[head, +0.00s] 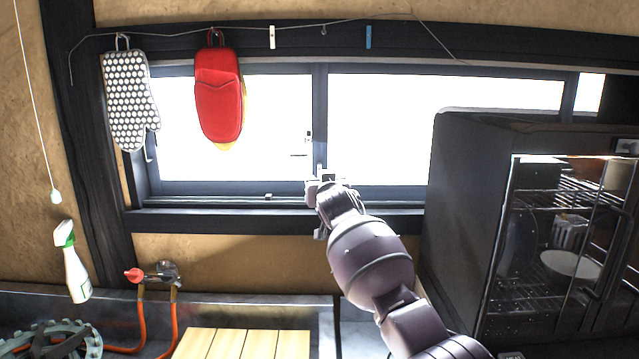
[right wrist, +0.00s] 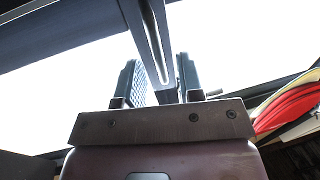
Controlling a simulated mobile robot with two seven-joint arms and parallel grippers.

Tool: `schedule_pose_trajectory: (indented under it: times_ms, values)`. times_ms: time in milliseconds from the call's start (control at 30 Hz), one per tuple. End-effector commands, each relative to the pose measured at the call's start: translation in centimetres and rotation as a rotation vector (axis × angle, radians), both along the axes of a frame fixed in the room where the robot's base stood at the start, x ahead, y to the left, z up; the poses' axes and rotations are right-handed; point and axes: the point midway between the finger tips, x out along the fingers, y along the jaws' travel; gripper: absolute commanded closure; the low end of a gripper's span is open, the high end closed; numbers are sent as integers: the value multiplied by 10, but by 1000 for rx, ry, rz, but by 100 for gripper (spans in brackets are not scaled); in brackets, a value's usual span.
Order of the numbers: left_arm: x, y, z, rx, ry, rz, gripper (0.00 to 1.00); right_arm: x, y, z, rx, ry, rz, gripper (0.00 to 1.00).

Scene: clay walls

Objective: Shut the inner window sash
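The sliding window has dark frames and bright panes. In the head view an upright stile (head: 320,120) stands between the left pane (head: 270,150) and the wide right pane (head: 440,110). I cannot tell for sure which sash is the inner one. My right gripper (head: 325,184) is at the lower end of this stile, just above the sill, and hides part of it. In the right wrist view the gripper (right wrist: 157,85) has its fingers apart, with a dark stile (right wrist: 150,35) running down between them, nearer the right finger. Contact is unclear. My left gripper is out of view.
A dotted mitt (head: 130,100) and a red mitt (head: 218,95) hang from a cord before the window's left part. A black dish cabinet (head: 465,200) stands at right, covering the window's lower right. A spray bottle (head: 73,265) and red tap (head: 135,275) are lower left.

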Motion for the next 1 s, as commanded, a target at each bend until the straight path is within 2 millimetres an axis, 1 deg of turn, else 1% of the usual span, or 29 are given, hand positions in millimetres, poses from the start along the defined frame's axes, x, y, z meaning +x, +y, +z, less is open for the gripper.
schedule_pose_trajectory:
  times_ms: [100, 300, 733, 767, 900, 967, 1000]
  values:
    - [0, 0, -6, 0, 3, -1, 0, 10, 2, -1, -1, 1, 0, 66]
    - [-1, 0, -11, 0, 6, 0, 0, 20, 3, -2, -1, 1, -1, 66]
    - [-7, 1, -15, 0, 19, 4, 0, 23, 4, 0, 0, 0, 0, 66]
    - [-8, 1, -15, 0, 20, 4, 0, 23, 4, 0, 0, 0, 0, 67]
    - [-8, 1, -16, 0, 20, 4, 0, 23, 4, 0, 0, 0, 0, 89]
    - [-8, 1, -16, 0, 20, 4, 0, 23, 4, 0, 0, 0, 0, 98]
    - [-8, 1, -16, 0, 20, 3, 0, 23, 4, 0, 0, 0, 0, 100]
